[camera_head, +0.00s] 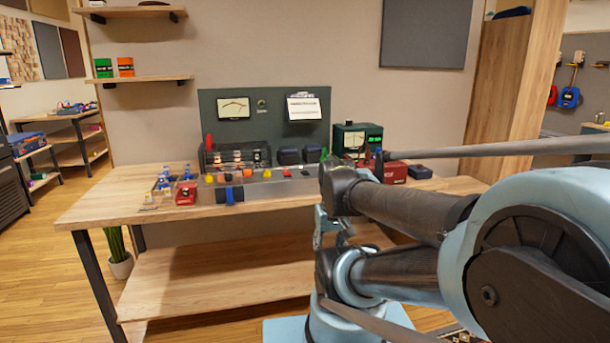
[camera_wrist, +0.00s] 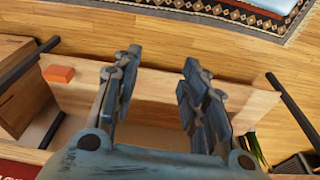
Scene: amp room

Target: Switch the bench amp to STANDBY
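The bench amp stands on the wooden workbench (camera_head: 115,207) in the head view. A sloped grey control panel (camera_head: 268,194) with several coloured knobs and buttons runs along its front, and a caged chassis with glowing tubes (camera_head: 236,158) sits behind. A blue lever-like part (camera_head: 229,194) is at the panel's front left. Its markings, including any STANDBY label, are too small to read. My gripper (camera_wrist: 162,58) is open and empty in the wrist view, its fingers apart over the bench's lower wood and the floor. It is not touching the panel. My arm hides the panel's right end.
A dark green board (camera_head: 262,105) with a meter and a white note stands behind the amp. A green meter box (camera_head: 356,140) and red boxes (camera_head: 392,172) stand at right. Small jars and a red pedal (camera_head: 186,193) are at left. The lower shelf (camera_head: 210,280) looks clear.

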